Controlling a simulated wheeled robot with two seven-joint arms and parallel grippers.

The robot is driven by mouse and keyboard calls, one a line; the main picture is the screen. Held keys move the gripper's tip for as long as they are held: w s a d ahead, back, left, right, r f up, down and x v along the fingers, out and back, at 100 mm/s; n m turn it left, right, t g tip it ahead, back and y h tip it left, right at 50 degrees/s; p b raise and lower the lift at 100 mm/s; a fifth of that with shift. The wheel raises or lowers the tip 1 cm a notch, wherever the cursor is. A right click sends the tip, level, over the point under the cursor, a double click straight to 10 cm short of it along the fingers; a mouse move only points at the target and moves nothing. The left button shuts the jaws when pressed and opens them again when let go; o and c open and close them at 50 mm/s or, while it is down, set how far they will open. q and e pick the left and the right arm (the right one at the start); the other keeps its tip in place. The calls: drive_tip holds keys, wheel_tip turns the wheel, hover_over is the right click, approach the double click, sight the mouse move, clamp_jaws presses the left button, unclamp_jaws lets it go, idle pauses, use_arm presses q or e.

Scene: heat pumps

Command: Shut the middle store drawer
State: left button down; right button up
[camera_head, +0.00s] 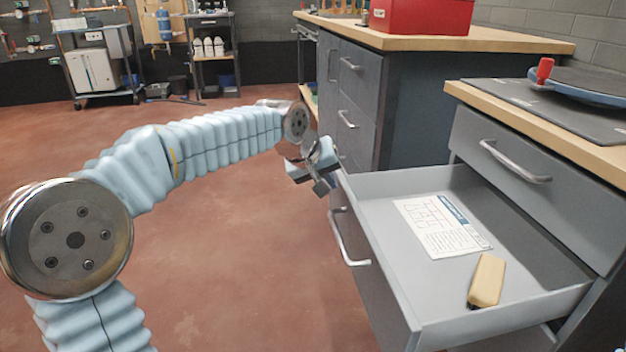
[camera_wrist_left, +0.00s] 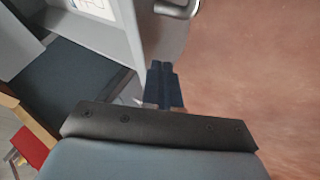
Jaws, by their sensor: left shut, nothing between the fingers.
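The middle store drawer (camera_head: 545,307) stands pulled out of the grey cabinet at the right. Its front panel, with a curved metal handle (camera_head: 343,245), faces left over the floor. A printed sheet (camera_head: 440,226) and a tan block-like item (camera_head: 487,281) lie inside it. My left gripper (camera_head: 322,184) is beside the far end of the drawer front, near its top corner. Its fingers are shut and empty; in the left wrist view the fingertips (camera_wrist_left: 163,70) appear close to the drawer's front edge. I cannot tell whether they touch it. My right gripper is out of view.
Above the open drawer is a closed drawer (camera_head: 520,180) under a wooden worktop (camera_head: 560,130). A second dark cabinet (camera_head: 400,110) with a red box (camera_head: 420,15) stands behind. The red-brown floor (camera_head: 230,260) left of the drawer is clear.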

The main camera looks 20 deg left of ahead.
use_arm(q)
drive_tip(key=shift+w+d, duration=0.1)
drive_tip(key=shift+d, duration=0.15)
